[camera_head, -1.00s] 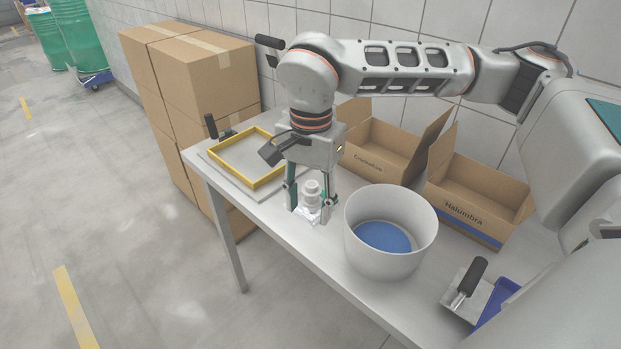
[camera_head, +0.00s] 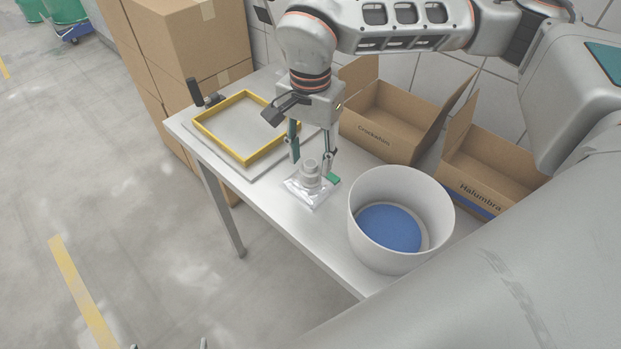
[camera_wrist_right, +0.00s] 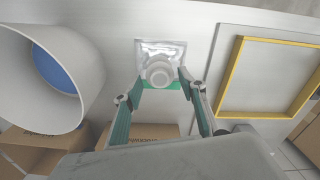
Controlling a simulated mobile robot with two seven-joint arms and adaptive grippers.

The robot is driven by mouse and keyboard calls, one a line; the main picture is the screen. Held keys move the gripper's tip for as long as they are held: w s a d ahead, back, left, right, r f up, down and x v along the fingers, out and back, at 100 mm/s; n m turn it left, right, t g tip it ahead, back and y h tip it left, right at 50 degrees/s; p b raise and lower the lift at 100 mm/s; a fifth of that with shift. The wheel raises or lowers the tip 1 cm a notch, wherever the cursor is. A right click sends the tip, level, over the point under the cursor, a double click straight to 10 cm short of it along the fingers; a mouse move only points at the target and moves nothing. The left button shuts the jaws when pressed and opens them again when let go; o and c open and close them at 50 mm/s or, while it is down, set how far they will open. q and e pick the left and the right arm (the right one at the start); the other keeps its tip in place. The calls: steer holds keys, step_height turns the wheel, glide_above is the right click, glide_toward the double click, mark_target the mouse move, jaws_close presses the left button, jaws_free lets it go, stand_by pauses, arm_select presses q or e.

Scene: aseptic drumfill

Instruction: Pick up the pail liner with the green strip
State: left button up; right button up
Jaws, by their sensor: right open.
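The pail liner (camera_head: 305,193) is a flat, clear-silvery packet with a pale round spout on top, lying on the steel table. Its green strip (camera_head: 333,178) shows on the side toward the wall. In the right wrist view the liner (camera_wrist_right: 147,46) lies at upper centre, with the strip (camera_wrist_right: 176,85) along its near edge. My right gripper (camera_head: 312,166) is open and points down over the strip side, fingertips either side of the spout. In the wrist view its fingertips (camera_wrist_right: 160,83) flank the strip; contact is unclear. My left gripper is not recognisable in either view.
A white pail (camera_head: 362,220) with a blue inside bottom stands right of the liner. A yellow frame (camera_head: 217,138) lies on a board to its left. Open cartons marked Crockadors (camera_head: 376,137) and Halumbra (camera_head: 480,196) stand along the wall. Bare table lies before the liner.

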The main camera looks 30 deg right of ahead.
mark_target(311, 163)
steer(key=shift+f, duration=1.6)
steer(key=c, duration=0.9)
steer(key=shift+r, duration=0.15)
